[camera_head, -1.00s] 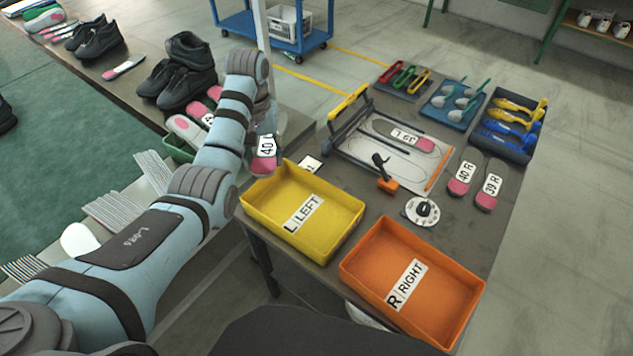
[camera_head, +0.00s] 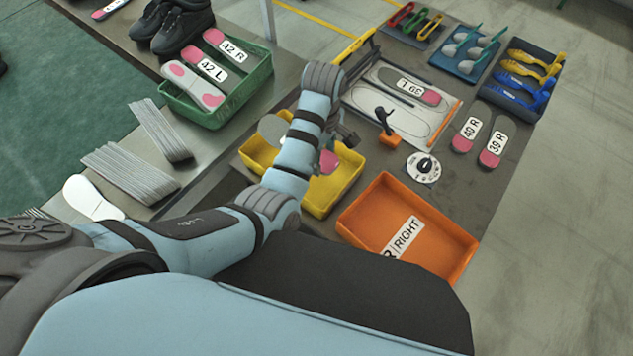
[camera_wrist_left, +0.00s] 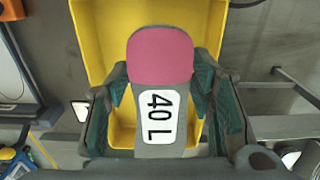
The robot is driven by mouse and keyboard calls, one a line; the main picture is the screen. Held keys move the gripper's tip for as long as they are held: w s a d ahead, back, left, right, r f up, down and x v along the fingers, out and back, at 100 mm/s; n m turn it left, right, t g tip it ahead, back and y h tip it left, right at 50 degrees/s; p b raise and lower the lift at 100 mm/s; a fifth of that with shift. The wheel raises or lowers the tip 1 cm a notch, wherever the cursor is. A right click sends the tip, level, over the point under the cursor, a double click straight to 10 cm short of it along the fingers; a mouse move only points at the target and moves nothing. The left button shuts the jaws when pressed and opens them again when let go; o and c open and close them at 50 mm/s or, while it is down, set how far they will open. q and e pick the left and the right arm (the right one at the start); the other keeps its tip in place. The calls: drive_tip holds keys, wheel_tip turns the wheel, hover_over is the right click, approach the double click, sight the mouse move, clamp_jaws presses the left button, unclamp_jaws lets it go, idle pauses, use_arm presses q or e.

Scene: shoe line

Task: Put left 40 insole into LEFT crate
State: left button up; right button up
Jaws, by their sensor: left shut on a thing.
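My left gripper (camera_wrist_left: 160,110) is shut on the 40 L insole (camera_wrist_left: 161,58), which is grey with a pink heel and a white "40 L" label. The insole is held over the yellow LEFT crate (camera_wrist_left: 88,30). In the head view my left arm covers the middle of the yellow crate (camera_head: 345,183) and its label. The pink heel of the insole (camera_head: 329,161) shows just right of the arm there, and the gripper itself is mostly hidden. I cannot tell how far the insole is above the crate floor. My right gripper is out of view.
The orange RIGHT crate (camera_head: 455,240) stands right of the yellow one and looks empty. The 40 R (camera_head: 466,134) and 39 R (camera_head: 494,142) insoles lie on the table. A 39 L insole (camera_head: 412,88) lies on the white board. A green bin (camera_head: 215,117) holds 42 insoles.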

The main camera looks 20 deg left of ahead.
use_arm(q)
hover_over(321, 185)
drive_tip(key=f, duration=0.6)
drive_tip(key=shift+w+a+f+b, duration=0.1)
drive_tip(key=shift+w+f+b, duration=0.1)
drive_tip(key=shift+w+b, duration=0.2)
drive_tip(key=f+b, duration=0.1)
drive_tip(key=f, duration=0.1)
drive_tip(key=s+f, duration=0.1)
drive_tip(key=f, duration=0.2)
drive_tip(key=shift+s+b, duration=0.15)
drive_tip(key=shift+b, duration=0.2)
drive_tip(key=shift+f, duration=0.1)
drive_tip(key=shift+w, duration=0.2)
drive_tip(key=o, duration=1)
drive_tip(key=shift+o, duration=0.4)
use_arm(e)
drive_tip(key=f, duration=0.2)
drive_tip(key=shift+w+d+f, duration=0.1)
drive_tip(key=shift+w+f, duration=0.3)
use_arm(q)
wheel_tip(321, 185, up, 12)
drive_tip(key=p, duration=0.3)
drive_tip(key=shift+p, duration=0.3)
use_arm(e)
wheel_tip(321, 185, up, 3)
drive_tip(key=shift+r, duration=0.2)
